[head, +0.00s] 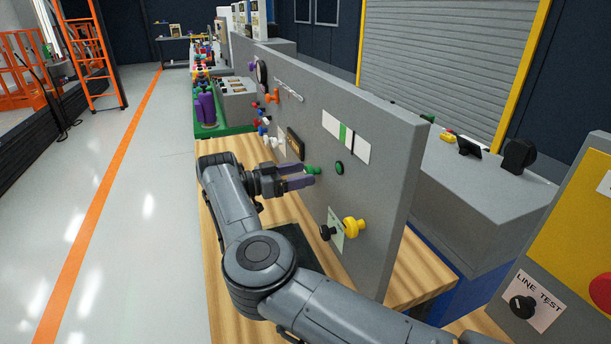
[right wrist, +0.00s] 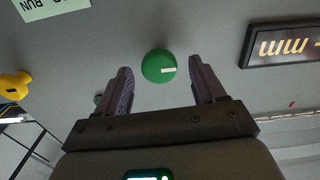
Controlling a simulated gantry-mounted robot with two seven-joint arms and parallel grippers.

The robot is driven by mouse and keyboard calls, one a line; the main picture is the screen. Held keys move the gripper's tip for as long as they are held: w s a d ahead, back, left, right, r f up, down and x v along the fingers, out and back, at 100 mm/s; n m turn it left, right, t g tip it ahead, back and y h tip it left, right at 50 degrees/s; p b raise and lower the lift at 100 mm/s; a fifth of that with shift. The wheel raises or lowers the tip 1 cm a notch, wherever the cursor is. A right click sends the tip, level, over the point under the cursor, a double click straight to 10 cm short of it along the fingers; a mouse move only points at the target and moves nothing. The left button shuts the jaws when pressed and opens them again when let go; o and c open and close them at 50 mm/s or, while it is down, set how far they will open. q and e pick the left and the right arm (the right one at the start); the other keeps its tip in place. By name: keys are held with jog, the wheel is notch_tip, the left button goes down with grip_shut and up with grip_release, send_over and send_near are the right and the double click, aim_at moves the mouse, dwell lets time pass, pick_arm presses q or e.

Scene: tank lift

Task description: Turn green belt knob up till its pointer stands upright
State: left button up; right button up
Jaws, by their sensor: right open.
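The green knob (head: 312,170) is on the upright grey panel (head: 385,140). My right gripper (head: 307,174) is open in front of the panel. In the right wrist view, its two purple-grey fingers (right wrist: 161,70) stand either side of the knob with gaps; I see no touch. My left gripper is not in view.
A dark display (head: 295,143) is left of the knob and a green button (head: 339,168) right of it. A yellow knob (head: 355,227) and a black knob (head: 328,232) are lower on the panel. The wooden bench (head: 225,300) lies below my right arm.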

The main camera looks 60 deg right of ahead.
jog(key=shift+s+d, duration=0.4)
jog(key=shift+d, duration=0.1)
jog(key=shift+s+d, duration=0.2)
jog(key=c, duration=1.1)
jog(key=shift+o, duration=0.2)
